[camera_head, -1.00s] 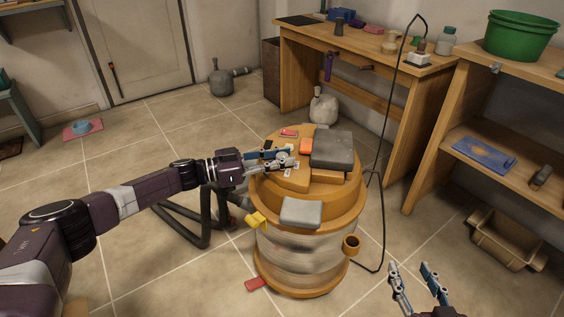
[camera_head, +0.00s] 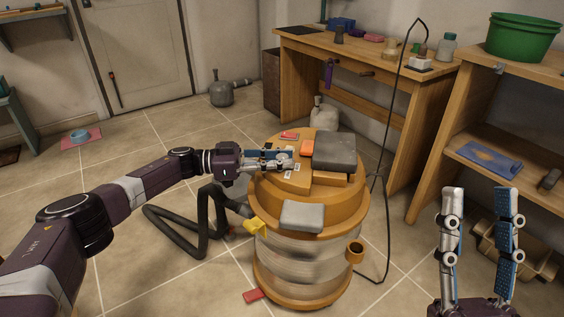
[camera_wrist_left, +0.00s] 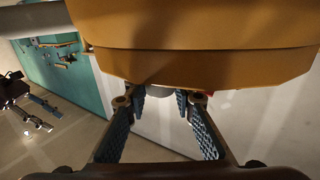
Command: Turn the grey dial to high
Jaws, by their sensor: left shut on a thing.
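The grey dial (camera_head: 285,157) sits on the sloped orange top of the drum-shaped machine (camera_head: 350,205), near its left side. My left gripper (camera_head: 282,160) is at the dial, its fingers shut on it from either side. The fingers partly cover the dial, and I cannot read its setting. In the left wrist view, a small grey part of the dial (camera_wrist_left: 160,91) shows between the fingertips, under the orange housing (camera_wrist_left: 200,65). My right gripper (camera_head: 480,195) is open and empty, pointing up at the lower right, apart from the machine.
An orange-red switch (camera_head: 306,148) and a dark grey block (camera_head: 334,150) are close to the dial. A dark hose (camera_head: 180,235) lies at left. A wooden workbench (camera_head: 350,62) stands behind.

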